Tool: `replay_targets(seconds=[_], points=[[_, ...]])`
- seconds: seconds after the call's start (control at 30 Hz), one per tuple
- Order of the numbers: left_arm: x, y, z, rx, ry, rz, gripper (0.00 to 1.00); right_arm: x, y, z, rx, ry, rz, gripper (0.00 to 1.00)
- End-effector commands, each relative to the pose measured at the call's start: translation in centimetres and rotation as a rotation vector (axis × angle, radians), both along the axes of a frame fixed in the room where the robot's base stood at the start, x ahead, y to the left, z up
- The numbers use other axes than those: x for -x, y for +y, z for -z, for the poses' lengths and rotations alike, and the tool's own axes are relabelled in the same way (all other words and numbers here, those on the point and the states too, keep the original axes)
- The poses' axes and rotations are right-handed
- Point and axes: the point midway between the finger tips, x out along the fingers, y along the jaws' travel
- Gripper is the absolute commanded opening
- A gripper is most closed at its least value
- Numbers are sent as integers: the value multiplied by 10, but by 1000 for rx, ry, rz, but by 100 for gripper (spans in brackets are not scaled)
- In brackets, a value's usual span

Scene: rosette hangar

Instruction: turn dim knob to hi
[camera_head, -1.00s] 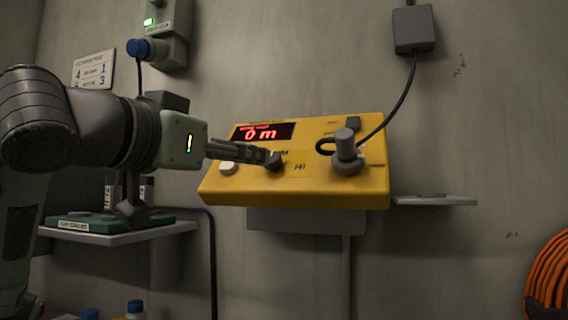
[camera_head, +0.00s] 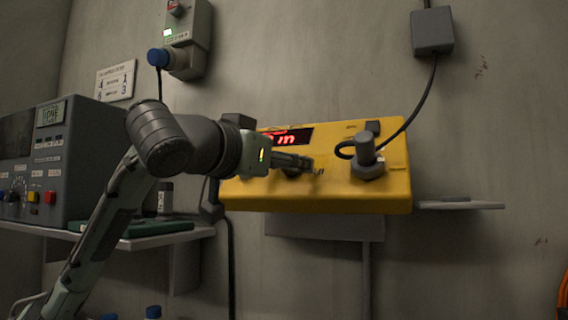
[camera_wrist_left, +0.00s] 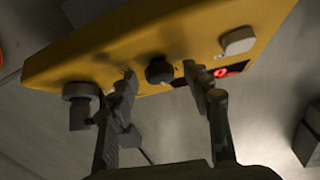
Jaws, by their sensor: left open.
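A yellow box (camera_head: 385,185) is on the wall, with a red-lit display (camera_head: 288,138) partly behind my arm. A small dark knob (camera_wrist_left: 159,70) on its face appears between my left fingers in the left wrist view. In the head view the knob (camera_head: 291,172) is mostly covered by the fingers, and a dark mark like "HI" is just right of it. My left gripper (camera_head: 306,163) is open at the box face; in the left wrist view its fingers (camera_wrist_left: 160,82) are apart. I cannot tell whether they touch the knob or where it points. My right gripper is out of view.
A larger grey connector (camera_head: 367,157) with a black cable stands on the box's right side. A white button (camera_wrist_left: 238,41) is on the other side. A grey instrument (camera_head: 95,150) stands on a shelf at left. A small shelf (camera_head: 460,205) is at right.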

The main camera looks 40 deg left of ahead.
Motion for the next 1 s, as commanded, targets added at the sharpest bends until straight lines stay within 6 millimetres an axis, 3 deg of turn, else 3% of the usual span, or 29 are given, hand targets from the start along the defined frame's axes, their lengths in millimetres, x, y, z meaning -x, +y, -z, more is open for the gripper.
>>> replay_targets(seconds=[0.07,0.4,0.73,1.0], points=[[0,0,0,0,0,0,42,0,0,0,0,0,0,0],[0,0,0,0,0,0,0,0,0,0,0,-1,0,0],[1,2,0,-32,9,29,0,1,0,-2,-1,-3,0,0],[0,5,-1,-155,41,142,0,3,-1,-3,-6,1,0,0]])
